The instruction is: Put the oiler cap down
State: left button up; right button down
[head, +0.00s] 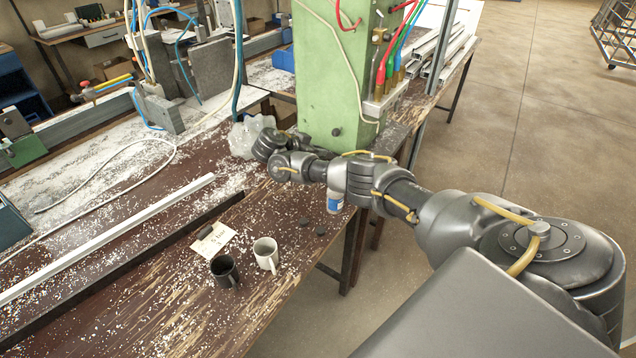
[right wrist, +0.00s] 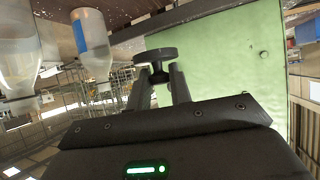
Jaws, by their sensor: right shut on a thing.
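The oiler cap (right wrist: 155,56) is a small dark round piece with a flat disc top. My right gripper (right wrist: 160,84) is shut on it, with its fingers on the narrower part below the disc. In the right wrist view the cap shows in front of the green machine column (right wrist: 220,60). In the head view the column (head: 335,70) stands behind my right wrist, and my arm hides the cap and the fingertips. A bottle with a blue label (head: 335,201) stands beside my forearm; a blue-banded bottle (right wrist: 92,42) also shows in the right wrist view. My left gripper is out of view.
A crumpled clear plastic bag (head: 248,136) lies beside my right wrist. A black mug (head: 224,271), a white mug (head: 265,254) and a paper card (head: 213,240) are near the table's front edge. Small dark discs (head: 305,221) lie close by. A long pale bar (head: 110,238) crosses the left.

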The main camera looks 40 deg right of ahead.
notch_tip(320, 180, down, 6)
jog(key=shift+r, duration=0.15)
jog(key=shift+f+b, duration=0.6)
jog(key=shift+f, duration=1.45)
jog(key=shift+f, duration=0.25)
jog(key=c, duration=1.3)
grip_release()
jog(key=shift+r, duration=0.1)
jog(key=shift+r, duration=0.25)
jog(key=p+v, duration=0.1)
jog(key=v, duration=1.1)
